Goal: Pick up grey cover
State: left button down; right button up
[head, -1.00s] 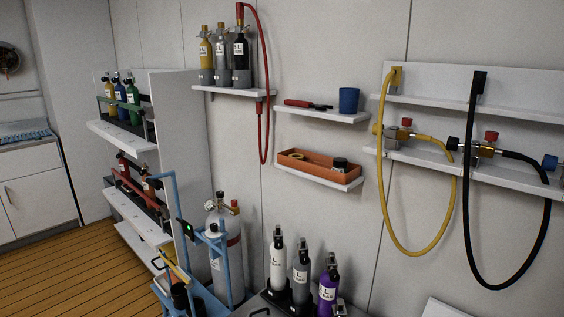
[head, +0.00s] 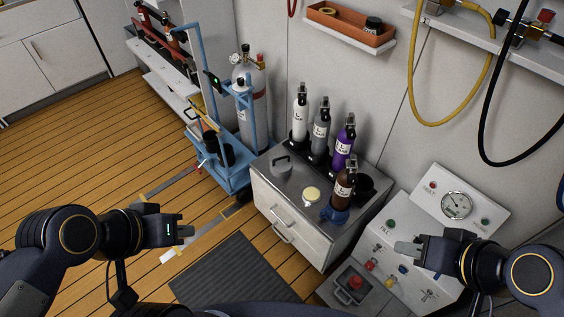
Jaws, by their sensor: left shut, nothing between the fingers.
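A grey cover (head: 281,166) with a raised handle lies on the metal top of the cabinet (head: 265,191), near its left corner, left of the bottles. My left gripper (head: 190,235) is shut and empty, over the floor to the left of the cabinet and apart from the cover. My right gripper (head: 400,247) is in front of the control panel, well to the right of the cover. The angle does not show whether its fingers are apart. Neither gripper touches the cover.
White (head: 300,116), grey (head: 320,133), purple (head: 343,147) and brown (head: 344,184) bottles stand on the cabinet. A cream-topped round item (head: 311,195) lies near the cover. A blue cart (head: 225,178) with a gas cylinder (head: 249,105) stands left. A gauge panel (head: 456,206) is at right.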

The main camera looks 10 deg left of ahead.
aim_at(281, 166)
jog(key=i+j+z, duration=0.1)
jog(key=i+j, duration=0.15)
jog(key=i+j+z, duration=0.1)
jog(key=j, duration=0.35)
jog(key=i+j+z, duration=0.1)
jog(key=i+j, duration=0.25)
jog(key=i+j+z, duration=0.1)
jog(key=j, duration=0.35)
jog(key=i+j+z, duration=0.1)
jog(key=i+j, duration=0.15)
jog(key=j, duration=0.2)
jog(key=i+j+z, duration=0.1)
jog(key=j, duration=0.35)
jog(key=i+j+z, duration=0.1)
jog(key=i+j, duration=0.15)
jog(key=j, duration=0.2)
jog(key=i+j+z, duration=0.1)
jog(key=j, duration=0.35)
